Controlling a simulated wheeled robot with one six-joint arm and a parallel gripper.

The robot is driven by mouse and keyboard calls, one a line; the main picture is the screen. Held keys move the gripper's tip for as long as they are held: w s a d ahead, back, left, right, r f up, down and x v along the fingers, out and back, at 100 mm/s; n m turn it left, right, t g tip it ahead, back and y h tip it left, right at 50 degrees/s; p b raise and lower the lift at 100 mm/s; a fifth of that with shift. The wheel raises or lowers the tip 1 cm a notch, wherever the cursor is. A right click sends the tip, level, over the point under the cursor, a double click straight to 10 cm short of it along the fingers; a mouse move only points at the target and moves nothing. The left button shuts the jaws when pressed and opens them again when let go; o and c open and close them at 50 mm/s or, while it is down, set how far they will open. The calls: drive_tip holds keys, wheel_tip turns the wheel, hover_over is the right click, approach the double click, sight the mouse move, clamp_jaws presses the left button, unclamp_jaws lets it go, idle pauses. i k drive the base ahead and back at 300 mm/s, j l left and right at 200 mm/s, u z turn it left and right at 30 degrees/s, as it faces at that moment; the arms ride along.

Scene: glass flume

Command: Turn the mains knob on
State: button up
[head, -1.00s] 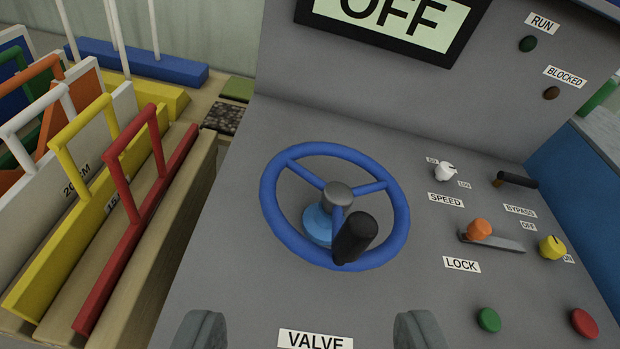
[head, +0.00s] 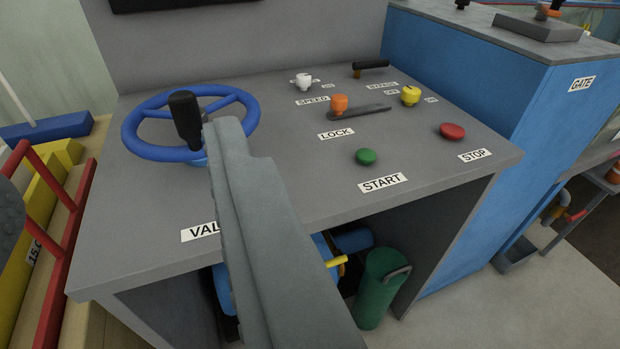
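The yellow knob (head: 410,96) stands on the sloping grey panel, between small OFF and ON labels. No mains label is readable, and I cannot tell which way the knob points. My gripper (head: 120,180) is open and empty. One finger is large in the middle of the view, in front of the panel, and the other shows only at the left edge. The gripper is apart from the knob, which is up and to the right of it.
A blue valve wheel (head: 192,122) with a black handle is behind the large finger. An orange lock knob (head: 339,103), white speed knob (head: 302,81), black bypass lever (head: 371,66), green start button (head: 366,157) and red stop button (head: 452,131) surround the yellow knob.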

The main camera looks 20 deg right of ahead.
sight(409, 96)
drive_tip(key=k+l, duration=0.15)
drive_tip(key=l, duration=0.2)
drive_tip(key=k+l, duration=0.1)
drive_tip(key=l, duration=0.3)
drive_tip(key=k+l, duration=0.15)
drive_tip(key=l, duration=0.2)
